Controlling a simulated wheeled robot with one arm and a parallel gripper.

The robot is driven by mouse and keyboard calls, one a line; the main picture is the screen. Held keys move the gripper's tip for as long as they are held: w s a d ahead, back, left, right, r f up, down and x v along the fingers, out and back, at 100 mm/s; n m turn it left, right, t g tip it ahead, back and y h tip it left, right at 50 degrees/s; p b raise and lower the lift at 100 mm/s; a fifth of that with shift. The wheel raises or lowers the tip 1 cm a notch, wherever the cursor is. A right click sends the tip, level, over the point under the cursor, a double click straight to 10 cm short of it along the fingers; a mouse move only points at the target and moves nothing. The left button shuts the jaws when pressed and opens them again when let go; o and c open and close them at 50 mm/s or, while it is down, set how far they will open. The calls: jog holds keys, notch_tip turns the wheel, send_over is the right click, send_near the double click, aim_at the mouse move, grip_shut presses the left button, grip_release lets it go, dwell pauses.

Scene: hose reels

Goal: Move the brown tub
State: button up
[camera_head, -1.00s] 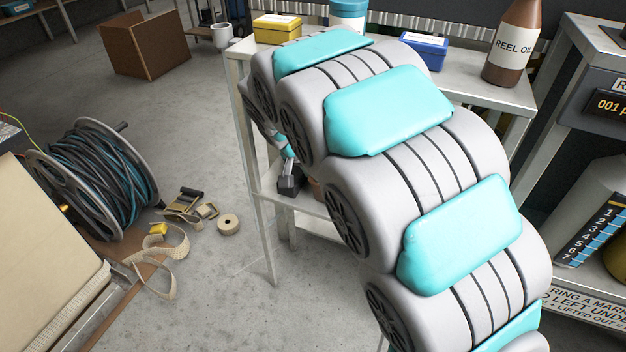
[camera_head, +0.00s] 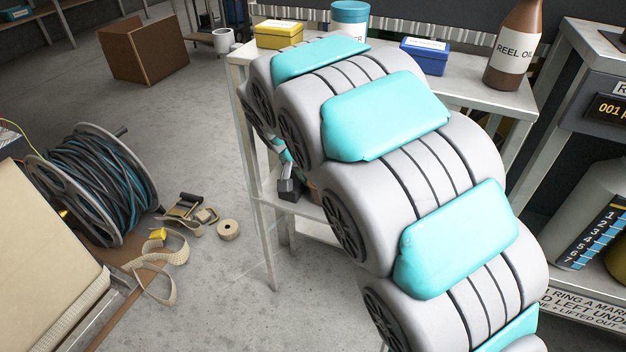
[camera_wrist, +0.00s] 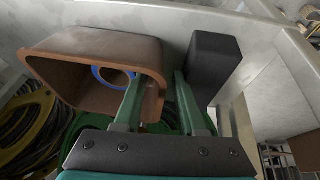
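The brown tub (camera_wrist: 75,50) fills the left of the wrist view with its open mouth facing the camera. A blue ring (camera_wrist: 97,76) shows inside its mouth. My gripper (camera_wrist: 164,82) has its two green fingers apart, with the tub's right wall between them. The left finger overlaps the tub's mouth; the right finger is outside, a small gap from the wall. I cannot tell whether either finger touches it. In the head view my arm hides nearly all of the tub; a sliver of brown (camera_head: 313,192) shows beside the arm above the lower shelf.
A dark grey block (camera_wrist: 213,62) stands close to the right finger. The bench (camera_head: 480,92) holds a yellow box (camera_head: 279,35), a blue box (camera_head: 424,56) and a reel oil bottle (camera_head: 513,45).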

jog(key=v, duration=0.8)
jog(key=shift+b, duration=0.3)
jog(key=shift+s+f, duration=0.15)
